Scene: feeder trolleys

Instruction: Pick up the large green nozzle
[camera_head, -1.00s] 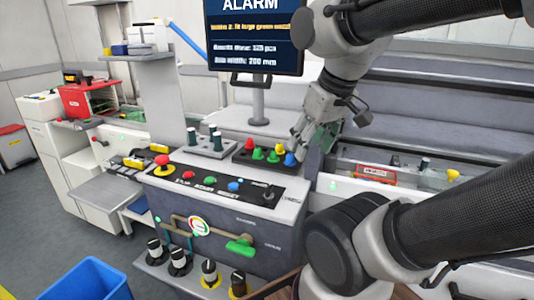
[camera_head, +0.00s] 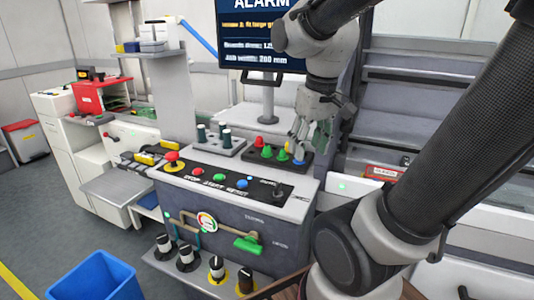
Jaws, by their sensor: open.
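Two green nozzles stand upright in a black rack on top of the grey console: one on the left (camera_head: 266,152) and one on the right (camera_head: 282,154). At this size I cannot tell for certain which is the larger. My gripper (camera_head: 299,143) points down over the right end of the rack, open, with its fingertips close above the blue nozzle (camera_head: 299,162) and just right of the right green nozzle. I see nothing between its fingers. Whether a finger touches a nozzle is too small to tell.
A red nozzle (camera_head: 260,141) stands at the rack's back left. A grey holder (camera_head: 215,143) with dark-topped pieces sits left of the rack. The monitor (camera_head: 262,40) on its post rises behind. A red mushroom button (camera_head: 172,157) is at the console's left. A blue bin (camera_head: 95,278) stands on the floor.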

